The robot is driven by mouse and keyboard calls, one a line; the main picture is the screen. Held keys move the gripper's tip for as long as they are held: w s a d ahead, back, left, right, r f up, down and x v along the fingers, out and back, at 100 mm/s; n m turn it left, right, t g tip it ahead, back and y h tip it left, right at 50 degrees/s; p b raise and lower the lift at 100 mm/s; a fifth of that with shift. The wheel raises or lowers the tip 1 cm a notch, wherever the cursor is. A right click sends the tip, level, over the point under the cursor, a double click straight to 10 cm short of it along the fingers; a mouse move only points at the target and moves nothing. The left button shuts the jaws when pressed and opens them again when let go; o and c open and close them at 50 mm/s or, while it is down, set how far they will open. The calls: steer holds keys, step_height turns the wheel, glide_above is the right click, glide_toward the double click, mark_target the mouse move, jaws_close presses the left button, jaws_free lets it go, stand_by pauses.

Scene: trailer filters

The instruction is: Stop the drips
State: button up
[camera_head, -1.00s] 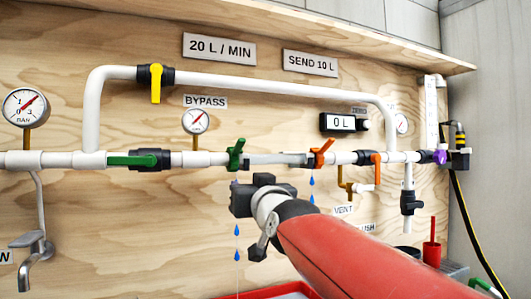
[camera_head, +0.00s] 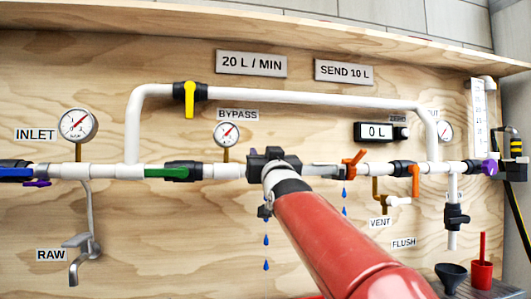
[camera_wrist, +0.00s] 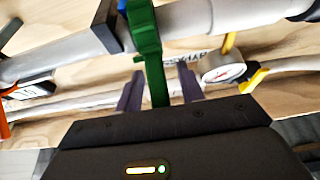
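Blue drops (camera_head: 266,240) fall below the pipe at my gripper, and more drops (camera_head: 344,196) fall below the orange clamp lever (camera_head: 353,160). A grey pipe section (camera_head: 318,172) runs between that lever and my gripper. In the wrist view the green lever (camera_wrist: 151,65) stands between the two fingers of my gripper (camera_wrist: 158,88). Gaps show on both sides, so the gripper is open around it.
The white bypass pipe (camera_head: 270,96) with a yellow-handled valve (camera_head: 189,98) runs above. A green-handled valve (camera_head: 168,172) is left of my gripper. A gauge (camera_head: 227,134) and a display reading 0 L (camera_head: 377,131) are on the board.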

jaws_close()
steer(key=shift+r+p, duration=0.15)
steer(key=shift+p, duration=0.15)
